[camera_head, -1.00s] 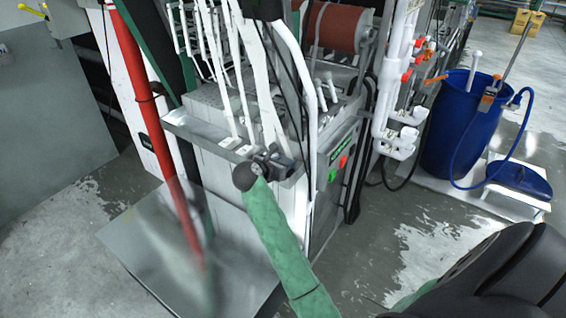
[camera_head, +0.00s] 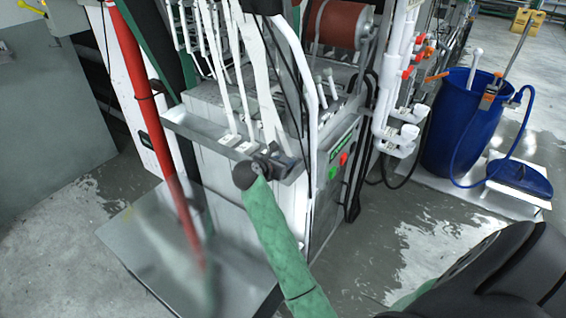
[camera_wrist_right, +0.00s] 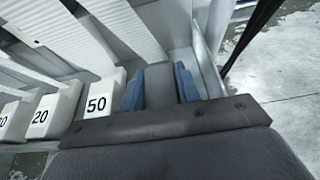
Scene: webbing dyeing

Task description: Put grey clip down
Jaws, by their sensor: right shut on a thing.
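My right gripper (camera_head: 280,166) is at the right end of the metal ledge on the front of the machine. In the right wrist view its two blue fingertips (camera_wrist_right: 160,88) stand on either side of a grey block, the grey clip (camera_wrist_right: 159,84), and the gripper is shut on it. The clip is at the end of a row of white numbered blocks, to the right of the one marked 50 (camera_wrist_right: 100,101). Whether the clip rests on the ledge cannot be told. My left gripper is not in view.
The metal ledge (camera_head: 190,133) carries white blocks with white webbing straps (camera_head: 240,85) rising from them. A control box with green and red buttons (camera_head: 343,158) is to the right. A blue barrel (camera_head: 455,125) stands farther right on a white base.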

